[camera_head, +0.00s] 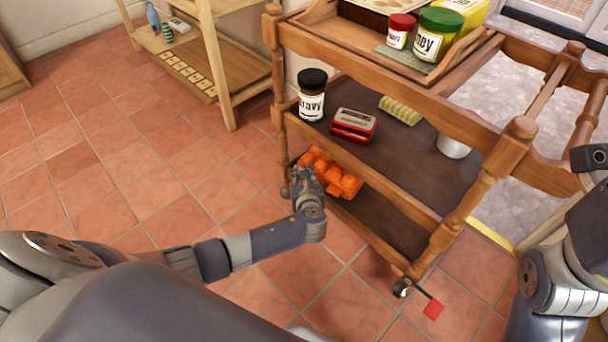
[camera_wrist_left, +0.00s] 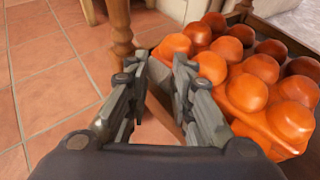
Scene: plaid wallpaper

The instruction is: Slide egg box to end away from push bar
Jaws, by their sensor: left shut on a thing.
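The orange egg box (camera_head: 335,178) lies on the bottom shelf of a wooden trolley, at its left end, beside a turned leg. It fills the right of the left wrist view (camera_wrist_left: 262,92), its rounded cups upward. My left gripper (camera_head: 300,183) is at the box's near left side. In the wrist view its fingers (camera_wrist_left: 160,88) are a little apart, the right one beside or against the box. A wooden shelf edge shows behind them. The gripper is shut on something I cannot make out. The push bar (camera_head: 548,88) is at the trolley's right end.
The middle shelf (camera_head: 400,158) holds a gravy jar (camera_head: 312,95), a red toaster-like item (camera_head: 353,126), a yellow-striped item and a white cup. The bottom shelf right of the egg box (camera_head: 385,225) is bare. A wooden rack (camera_head: 215,60) stands behind left. Tiled floor is clear at left.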

